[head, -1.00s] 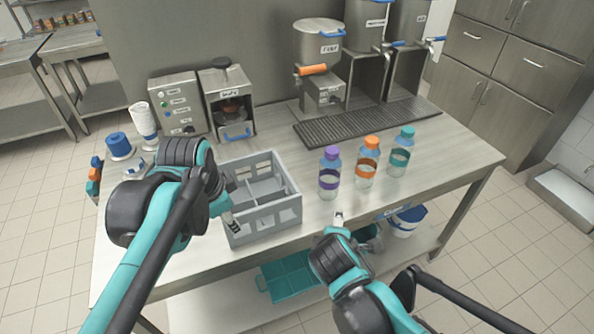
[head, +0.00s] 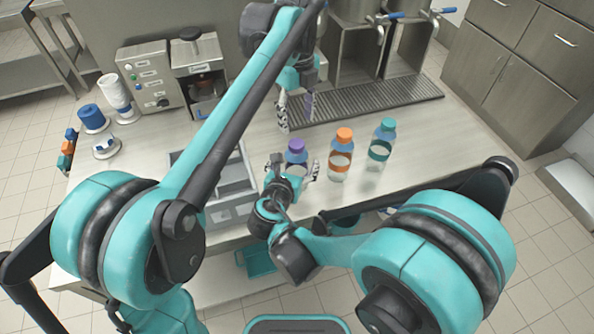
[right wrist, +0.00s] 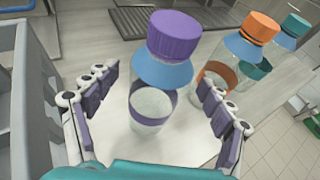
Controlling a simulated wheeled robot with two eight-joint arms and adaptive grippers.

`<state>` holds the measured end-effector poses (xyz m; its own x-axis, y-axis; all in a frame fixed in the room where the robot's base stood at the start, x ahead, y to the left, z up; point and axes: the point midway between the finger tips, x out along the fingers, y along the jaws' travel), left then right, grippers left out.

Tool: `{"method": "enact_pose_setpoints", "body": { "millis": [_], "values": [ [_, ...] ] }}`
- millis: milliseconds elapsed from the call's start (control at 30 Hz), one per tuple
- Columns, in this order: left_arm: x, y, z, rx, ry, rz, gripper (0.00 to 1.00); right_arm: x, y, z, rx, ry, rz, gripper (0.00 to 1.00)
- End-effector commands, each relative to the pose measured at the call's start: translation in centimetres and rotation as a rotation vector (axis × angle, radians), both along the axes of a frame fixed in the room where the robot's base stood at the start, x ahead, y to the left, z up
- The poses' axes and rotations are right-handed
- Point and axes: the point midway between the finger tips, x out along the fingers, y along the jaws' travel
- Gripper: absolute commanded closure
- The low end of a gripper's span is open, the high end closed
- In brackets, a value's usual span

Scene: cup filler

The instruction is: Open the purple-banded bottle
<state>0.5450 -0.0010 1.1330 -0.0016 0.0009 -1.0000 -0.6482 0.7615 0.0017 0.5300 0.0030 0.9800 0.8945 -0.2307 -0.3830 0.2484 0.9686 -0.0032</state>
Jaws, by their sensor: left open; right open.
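The purple-banded bottle (head: 296,158) stands upright on the counter with its purple cap (head: 296,146) on. In the right wrist view the bottle (right wrist: 155,104) has a blue shoulder, a purple band and pale contents. My right gripper (head: 295,172) is open, with one finger on each side of the bottle; in the right wrist view (right wrist: 155,110) gaps show between the bottle and the fingers. My left gripper (head: 296,108) is open and empty, pointing down above and behind the bottle's cap in the head view.
The orange-banded bottle (head: 340,160) and the teal-banded bottle (head: 379,150) stand to the right. A grey divided crate (head: 235,210) is to the left, partly hidden by my left arm. A dark drip grating (head: 400,103) and dispensers are behind.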

Motion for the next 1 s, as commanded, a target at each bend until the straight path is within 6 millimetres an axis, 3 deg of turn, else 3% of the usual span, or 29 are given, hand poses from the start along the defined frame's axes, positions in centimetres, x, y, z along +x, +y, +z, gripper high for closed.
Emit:
{"method": "enact_pose_setpoints", "body": {
  "millis": [200,467,767,1000],
  "values": [
    [0.0,0.0,0.0,0.0,0.0,0.001,0.47,1.5,-0.4,-0.7,0.002,0.001,-0.001,0.18],
    [0.0,0.0,0.0,0.0,0.0,0.002,0.47,1.6,-0.4,-0.7,0.002,0.0,0.0,0.18],
    [0.0,0.0,0.0,-0.001,-0.001,0.002,0.47,1.6,-0.4,-0.7,0.002,0.0,0.0,0.96],
    [0.0,0.0,0.0,0.001,0.001,0.117,0.47,1.6,-0.4,-0.7,0.003,0.0,0.0,1.0]
  ]
}}
